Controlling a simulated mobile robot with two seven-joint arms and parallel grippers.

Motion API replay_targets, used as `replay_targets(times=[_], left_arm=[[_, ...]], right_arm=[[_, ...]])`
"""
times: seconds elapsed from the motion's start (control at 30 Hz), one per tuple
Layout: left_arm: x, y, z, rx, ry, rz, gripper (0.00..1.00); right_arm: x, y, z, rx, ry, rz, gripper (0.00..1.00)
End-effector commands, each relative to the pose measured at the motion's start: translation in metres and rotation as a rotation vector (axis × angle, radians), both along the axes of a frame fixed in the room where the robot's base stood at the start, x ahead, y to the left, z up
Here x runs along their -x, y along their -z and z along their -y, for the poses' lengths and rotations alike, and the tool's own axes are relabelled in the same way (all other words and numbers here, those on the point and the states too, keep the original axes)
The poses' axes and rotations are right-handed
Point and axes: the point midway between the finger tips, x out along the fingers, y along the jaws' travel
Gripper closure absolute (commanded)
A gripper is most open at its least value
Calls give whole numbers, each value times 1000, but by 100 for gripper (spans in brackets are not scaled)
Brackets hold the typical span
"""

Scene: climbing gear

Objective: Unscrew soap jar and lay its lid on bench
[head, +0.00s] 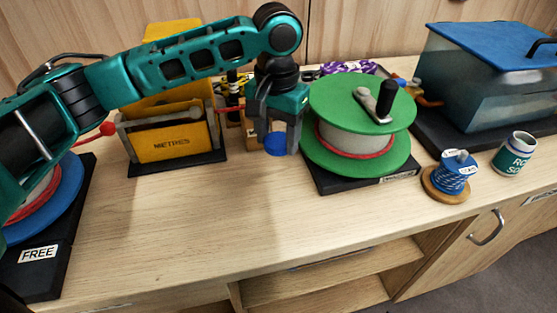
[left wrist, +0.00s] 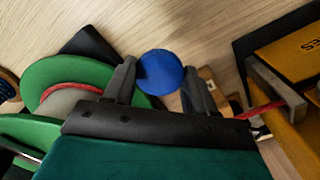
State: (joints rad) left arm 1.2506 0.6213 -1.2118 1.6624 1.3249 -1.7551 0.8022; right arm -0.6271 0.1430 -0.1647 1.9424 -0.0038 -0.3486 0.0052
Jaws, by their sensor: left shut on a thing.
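The soap jar (head: 514,154), white with a teal label, stands upright on the bench (head: 300,215) at the far right. Its top appears open, with no lid on it. A round blue lid (head: 277,145) is between the fingers of my left gripper (head: 278,150), well to the left of the jar. The left wrist view also shows the blue lid (left wrist: 160,73) between both fingertips (left wrist: 158,80). My left gripper is shut on it, pointing down close over the bench. I cannot tell whether the lid touches the wood. My right gripper is not in view.
A green reel (head: 358,125) stands just right of my left gripper, and a yellow METRES box (head: 172,142) stands to its left. A blue cord spool (head: 452,176) is beside the jar. A blue-lidded tank (head: 490,80) is behind. The bench front is clear.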

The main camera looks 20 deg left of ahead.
Motion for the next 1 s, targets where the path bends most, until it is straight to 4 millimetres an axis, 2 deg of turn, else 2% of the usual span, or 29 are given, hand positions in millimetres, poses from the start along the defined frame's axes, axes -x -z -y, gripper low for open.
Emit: replay_targets(times=[0.03, 0.27, 0.5, 0.87, 0.9, 1.0], left_arm=[[0, 10, -1, 0, -1, -1, 81], [0, 26, 0, 0, -1, -1, 81], [0, 60, -1, 0, -1, -1, 81], [0, 63, 0, 1, 0, 0, 81], [0, 65, 0, 1, 0, 0, 43], [0, 65, 0, 0, 0, 1, 34]], right_arm=[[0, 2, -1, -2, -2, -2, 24], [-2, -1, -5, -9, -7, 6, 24], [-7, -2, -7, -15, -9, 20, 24], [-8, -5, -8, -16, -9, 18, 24], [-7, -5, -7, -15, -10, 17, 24], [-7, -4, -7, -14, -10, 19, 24]])
